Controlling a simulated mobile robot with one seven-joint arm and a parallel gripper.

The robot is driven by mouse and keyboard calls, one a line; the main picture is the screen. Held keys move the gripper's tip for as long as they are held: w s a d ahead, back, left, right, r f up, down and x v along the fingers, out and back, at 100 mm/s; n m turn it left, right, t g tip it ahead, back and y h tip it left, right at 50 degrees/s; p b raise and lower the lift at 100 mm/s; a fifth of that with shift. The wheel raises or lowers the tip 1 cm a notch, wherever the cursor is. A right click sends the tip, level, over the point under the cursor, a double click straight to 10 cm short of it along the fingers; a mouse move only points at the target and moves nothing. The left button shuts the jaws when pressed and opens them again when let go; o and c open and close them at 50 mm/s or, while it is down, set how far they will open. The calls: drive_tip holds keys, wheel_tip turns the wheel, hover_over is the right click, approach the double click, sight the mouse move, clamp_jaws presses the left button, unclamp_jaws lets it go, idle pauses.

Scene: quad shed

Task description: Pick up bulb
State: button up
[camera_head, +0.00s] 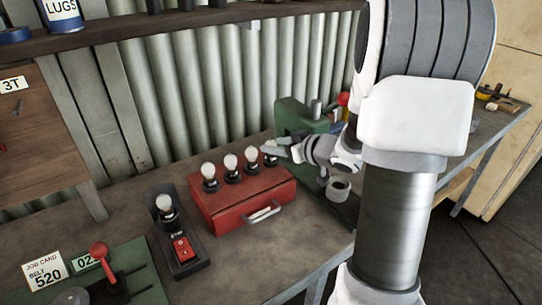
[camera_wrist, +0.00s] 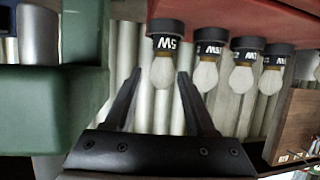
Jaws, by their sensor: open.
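Several pale bulbs, such as the leftmost (camera_head: 208,170), stand upright in black holders on a red case (camera_head: 235,213). My gripper (camera_head: 268,147) is at the right end of the row and partly hides the rightmost bulb and holder. In the wrist view my open fingers (camera_wrist: 160,73) lie on either side of that bulb (camera_wrist: 163,72), with visible gaps. I cannot tell whether the fingertips fully reach around it. Another bulb (camera_head: 164,202) stands in a black tester with a red switch.
A corrugated wall is behind. A job card (camera_head: 46,270) and red-knobbed lever lie front left. The front bench (camera_head: 265,265) is clear.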

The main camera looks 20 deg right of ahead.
drive_tip(key=b+x, duration=0.1)
drive_tip(key=x, duration=0.4)
drive_tip(key=shift+s+a, duration=0.1)
drive_tip(key=shift+a, duration=0.05)
clamp_jaws()
